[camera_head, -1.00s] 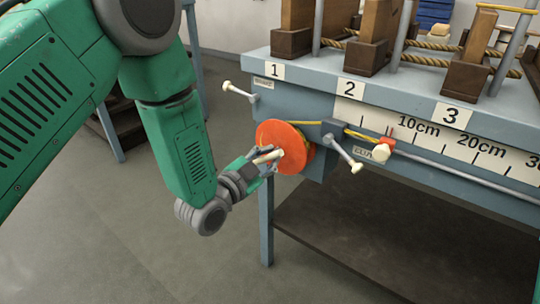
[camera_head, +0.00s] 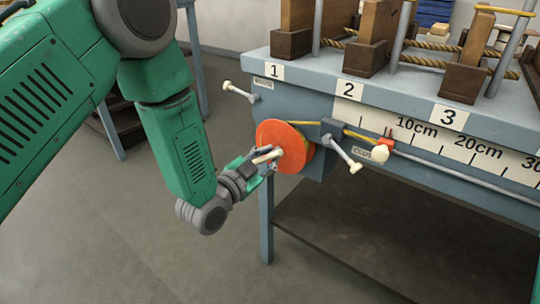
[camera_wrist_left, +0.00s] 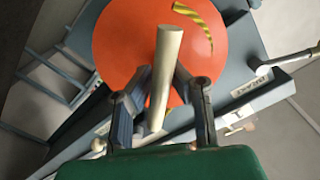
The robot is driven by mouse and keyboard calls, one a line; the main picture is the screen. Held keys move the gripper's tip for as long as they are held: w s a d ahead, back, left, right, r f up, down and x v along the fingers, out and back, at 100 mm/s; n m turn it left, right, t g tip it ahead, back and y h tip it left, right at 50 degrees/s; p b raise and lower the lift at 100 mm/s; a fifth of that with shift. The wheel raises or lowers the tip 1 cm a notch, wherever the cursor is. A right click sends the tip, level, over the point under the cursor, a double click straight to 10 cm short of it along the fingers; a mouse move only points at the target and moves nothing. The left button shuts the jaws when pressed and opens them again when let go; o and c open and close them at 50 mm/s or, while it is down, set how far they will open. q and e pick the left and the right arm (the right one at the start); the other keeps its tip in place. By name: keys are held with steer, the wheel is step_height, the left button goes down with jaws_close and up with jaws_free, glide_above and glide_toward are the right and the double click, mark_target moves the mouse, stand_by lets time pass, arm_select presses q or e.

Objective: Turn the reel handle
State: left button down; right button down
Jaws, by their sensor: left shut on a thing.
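The orange reel (camera_head: 288,135) is mounted on the front left corner of the blue-grey bench. It also fills the upper middle of the left wrist view (camera_wrist_left: 120,50). Its pale handle (camera_wrist_left: 165,75) sticks out from the disc toward my wrist camera. My left gripper (camera_head: 268,161) reaches the reel from the lower left. In the left wrist view its two dark fingers stand on either side of the handle, shut on it. A yellow cord runs from the reel to the right. My right gripper is not in view.
The bench (camera_head: 300,88) carries a scale and wooden blocks with ropes. A clamp lever (camera_head: 345,155) sticks out right of the reel, and a red slider with a pale knob (camera_head: 380,153) is further right. Another lever (camera_head: 238,91) is upper left. The floor left of the bench leg is open.

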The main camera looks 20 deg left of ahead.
arm_select(q)
steer(key=shift+s+f, duration=0.2)
steer(key=shift+f, duration=0.15)
stand_by(0.6)
steer(key=c, duration=1.4)
jaws_free()
steer(key=shift+c, duration=0.2)
steer(key=shift+w+r, duration=0.1)
steer(key=shift+r, duration=0.05)
steer(key=v, duration=1.2)
